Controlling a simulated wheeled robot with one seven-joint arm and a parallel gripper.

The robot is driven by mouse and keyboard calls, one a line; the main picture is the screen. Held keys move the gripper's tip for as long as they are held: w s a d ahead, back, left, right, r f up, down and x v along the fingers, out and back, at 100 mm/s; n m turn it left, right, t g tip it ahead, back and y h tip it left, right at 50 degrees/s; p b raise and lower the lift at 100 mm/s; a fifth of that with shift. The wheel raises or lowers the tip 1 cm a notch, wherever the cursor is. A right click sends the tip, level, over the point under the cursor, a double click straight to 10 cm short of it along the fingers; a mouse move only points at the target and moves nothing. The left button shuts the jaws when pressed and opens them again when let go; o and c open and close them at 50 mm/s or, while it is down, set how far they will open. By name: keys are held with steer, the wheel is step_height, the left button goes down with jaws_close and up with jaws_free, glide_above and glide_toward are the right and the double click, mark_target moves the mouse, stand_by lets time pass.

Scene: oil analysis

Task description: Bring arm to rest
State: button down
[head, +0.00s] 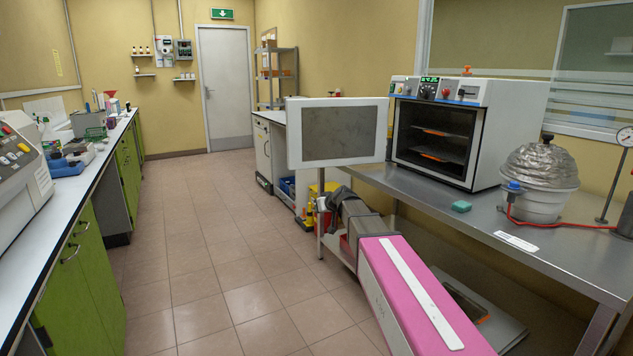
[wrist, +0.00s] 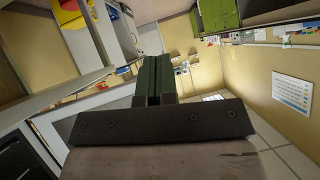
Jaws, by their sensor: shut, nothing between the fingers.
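My arm (head: 405,290), pink with a white strip, reaches forward from the lower right in the head view, low beside the front edge of the steel bench (head: 545,258). Its dark far end is over the floor side of the bench, below the grey-screened monitor (head: 340,133). In the wrist view my gripper (wrist: 154,62) has its two dark green fingers together, with nothing held between them. The wrist view is strongly tilted. In the head view the fingertips are hard to make out.
An oven (head: 440,130) with its chamber showing and a foil-covered vessel (head: 540,170) stand on the steel bench. The tiled floor (head: 220,260) is clear. Green cabinets (head: 85,270) line the left.

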steer(key=s+d+f+m+g+h, duration=0.1)
steer(key=s+d+f+g+h, duration=0.1)
steer(key=s+d+f, duration=0.4)
steer(key=s+d+f+m+g+h, duration=0.2)
steer(key=s+d+f+g, duration=0.2)
steer(key=s, duration=1.1)
steer(key=s+d+f+m+g+h, duration=0.2)
steer(key=s+d+f+g, duration=0.1)
steer(key=s+d+f, duration=0.5)
steer(key=s+f, duration=0.3)
steer(key=f, duration=0.1)
steer(key=shift+s+h, duration=0.35)
steer(key=shift+h, duration=0.05)
